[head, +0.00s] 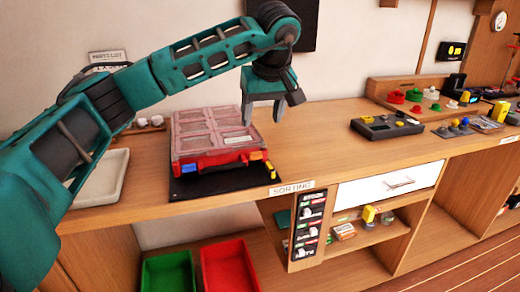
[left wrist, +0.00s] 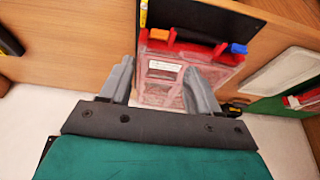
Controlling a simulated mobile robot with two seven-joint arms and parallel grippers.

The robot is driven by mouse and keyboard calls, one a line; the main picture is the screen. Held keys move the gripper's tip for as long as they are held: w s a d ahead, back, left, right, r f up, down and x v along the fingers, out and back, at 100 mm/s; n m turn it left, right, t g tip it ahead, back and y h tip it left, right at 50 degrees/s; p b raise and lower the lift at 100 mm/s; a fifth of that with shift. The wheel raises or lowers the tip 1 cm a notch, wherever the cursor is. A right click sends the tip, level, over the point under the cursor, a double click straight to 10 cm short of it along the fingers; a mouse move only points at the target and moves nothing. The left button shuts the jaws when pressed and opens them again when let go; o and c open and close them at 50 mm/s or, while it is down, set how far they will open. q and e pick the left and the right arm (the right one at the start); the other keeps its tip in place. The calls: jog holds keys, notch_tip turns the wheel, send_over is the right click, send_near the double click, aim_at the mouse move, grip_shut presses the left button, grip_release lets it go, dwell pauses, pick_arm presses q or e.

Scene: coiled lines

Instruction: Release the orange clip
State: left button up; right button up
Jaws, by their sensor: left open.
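A red case (head: 222,158) with a clear, compartmented lid lies shut on a black mat (head: 215,187). My left gripper (head: 263,110) is open and empty, above the case's right side, apart from both clips. It shows in the left wrist view too (left wrist: 160,75). My right gripper is out of view.
A pale tray (head: 103,178) lies left of the case. A dark grey device (head: 387,127) and a wooden tray of coloured parts (head: 420,95) stand to the right. Green (head: 168,273) and red (head: 228,267) bins sit below.

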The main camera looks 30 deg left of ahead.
aim_at(257, 157)
pick_arm(q)
jog(key=b+x, duration=0.1)
jog(key=x, duration=1)
jog(key=shift+s+d, duration=0.1)
jog(key=shift+d, duration=0.05)
jog(key=shift+a+f, duration=0.2)
jog(key=shift+f, duration=0.4)
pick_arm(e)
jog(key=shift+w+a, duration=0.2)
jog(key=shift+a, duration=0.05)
pick_arm(q)
jog(key=shift+c, duration=0.3)
jog(key=c, duration=1)
jog(key=shift+d+f, duration=0.2)
jog(key=shift+t+y, duration=0.3)
jog(key=o, duration=1.1)
jog(key=shift+d, duration=0.1)
jog(key=shift+c, duration=0.2)
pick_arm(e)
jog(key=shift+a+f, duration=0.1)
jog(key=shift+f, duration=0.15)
